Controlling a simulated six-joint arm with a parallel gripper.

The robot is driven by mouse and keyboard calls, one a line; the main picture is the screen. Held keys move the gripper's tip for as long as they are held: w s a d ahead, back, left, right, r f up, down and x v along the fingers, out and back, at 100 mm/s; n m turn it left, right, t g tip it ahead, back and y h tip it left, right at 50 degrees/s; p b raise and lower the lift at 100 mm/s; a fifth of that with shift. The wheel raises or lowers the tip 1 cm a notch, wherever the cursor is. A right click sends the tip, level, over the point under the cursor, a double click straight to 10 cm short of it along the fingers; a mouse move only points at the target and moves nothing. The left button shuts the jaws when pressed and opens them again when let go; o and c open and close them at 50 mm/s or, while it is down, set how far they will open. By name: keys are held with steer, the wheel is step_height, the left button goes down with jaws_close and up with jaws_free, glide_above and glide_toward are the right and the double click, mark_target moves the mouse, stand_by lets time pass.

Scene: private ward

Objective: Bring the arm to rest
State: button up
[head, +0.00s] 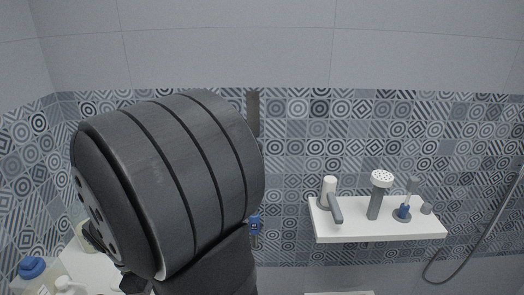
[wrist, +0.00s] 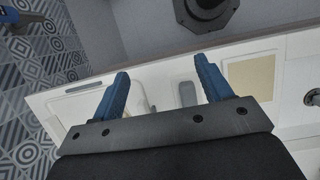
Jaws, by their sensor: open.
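My gripper (wrist: 161,67) shows in the wrist view with its two blue fingers spread apart. Nothing is visibly held between them. Beyond the fingers is a white surface (wrist: 65,104) with a small grey piece (wrist: 187,93) on it, seen between the fingers. I cannot tell how far the fingertips are from that surface. In the head view my thick dark grey arm fills the left middle and hides much of what lies behind it. The gripper cannot be made out clearly there.
A blue-capped bottle (head: 32,268) and a white bottle (head: 68,286) stand at lower left. A hose (head: 488,232) hangs at right. A beige panel (wrist: 250,78) lies right of the fingers.

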steer(key=w+d+f+m+g+y, duration=0.1)
steer(key=w+d+f+m+y, duration=0.1)
steer(key=w+d+f+m, duration=0.6)
steer(key=w+d+f+m+g+y, duration=0.1)
steer(key=w+d+f+m+y, duration=0.1)
steer(key=w+d+f+m, duration=0.6)
steer(key=w+d, duration=0.5)
steer(key=w, duration=0.1)
steer(key=shift+w+f+m, duration=0.2)
steer(key=shift+m, duration=0.2)
steer(key=o, duration=0.6)
steer(key=shift+o, duration=0.2)
steer(key=shift+a, duration=0.1)
